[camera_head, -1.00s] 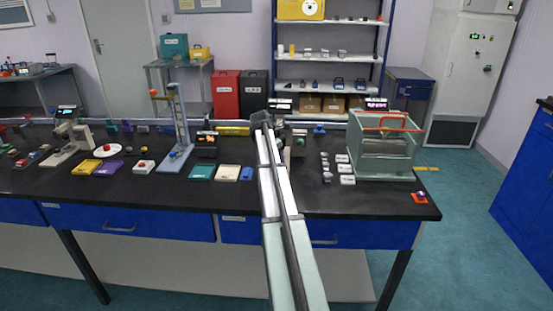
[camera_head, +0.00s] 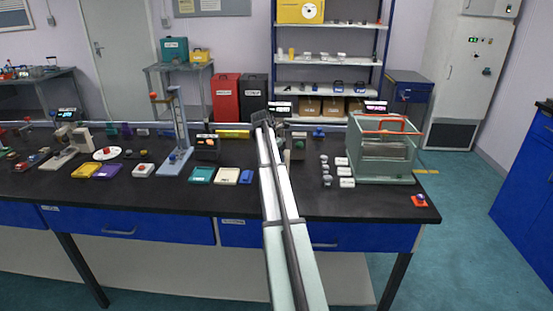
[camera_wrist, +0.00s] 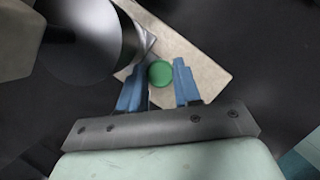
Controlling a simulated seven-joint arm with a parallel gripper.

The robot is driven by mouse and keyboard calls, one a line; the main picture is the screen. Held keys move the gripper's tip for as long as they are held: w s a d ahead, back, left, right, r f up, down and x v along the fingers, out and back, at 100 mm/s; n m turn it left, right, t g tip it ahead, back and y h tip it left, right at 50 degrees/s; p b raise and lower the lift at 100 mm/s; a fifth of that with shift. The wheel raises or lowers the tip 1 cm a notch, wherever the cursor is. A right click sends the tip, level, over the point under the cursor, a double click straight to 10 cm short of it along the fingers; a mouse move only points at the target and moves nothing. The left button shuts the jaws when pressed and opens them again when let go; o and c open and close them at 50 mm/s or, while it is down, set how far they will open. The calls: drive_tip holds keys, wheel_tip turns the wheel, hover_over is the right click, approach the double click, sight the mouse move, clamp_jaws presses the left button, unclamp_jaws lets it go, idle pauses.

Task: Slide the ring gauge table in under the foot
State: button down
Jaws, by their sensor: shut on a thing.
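In the wrist view, my gripper (camera_wrist: 160,84) has its two blue fingers closed on either side of a round green knob (camera_wrist: 159,72). The knob stands on a flat beige plate (camera_wrist: 205,68), which I take for the ring gauge table. The plate lies at an angle over the black bench top. A large dark round body with a shiny face (camera_wrist: 92,40) covers the plate's left side; I cannot tell whether it is the foot. In the head view my arm hides the gripper and most of what it holds.
Left are coloured flat pads (camera_head: 201,176) and a tall blue-grey stand (camera_head: 180,135). The front bench strip is mostly clear.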

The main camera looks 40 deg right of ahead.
drive_tip(key=c, duration=0.8)
unclamp_jaws()
drive_tip(key=shift+w+d, duration=0.15)
drive_tip(key=shift+d, duration=0.05)
drive_tip(key=shift+r, duration=0.1)
drive_tip(key=v, duration=1.3)
drive_tip(key=shift+a+r, duration=0.25)
drive_tip(key=shift+r, duration=0.05)
